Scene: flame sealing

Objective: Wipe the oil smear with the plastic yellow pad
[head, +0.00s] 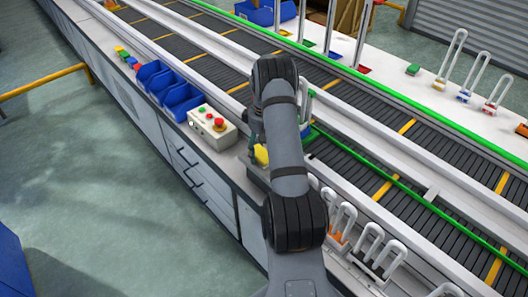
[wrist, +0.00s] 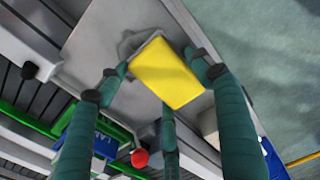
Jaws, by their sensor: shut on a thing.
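The yellow pad (wrist: 168,72) is between the green fingers of my gripper (wrist: 155,78) in the wrist view. The gripper is shut on it. A dark grey smear (wrist: 128,42) shows on the pale worktop, beside the pad's upper left edge; part of it may lie hidden under the pad. In the head view only a bit of the yellow pad (head: 261,155) shows left of my arm, and the arm hides the gripper's fingertips and the smear. I cannot tell whether the pad touches the worktop.
A control box (head: 212,128) with red and green buttons stands on the bench left of my gripper. Blue bins (head: 182,100) are further left. A conveyor (head: 350,165) runs along the right side. Several white-looped holders (head: 375,245) stand at the lower right.

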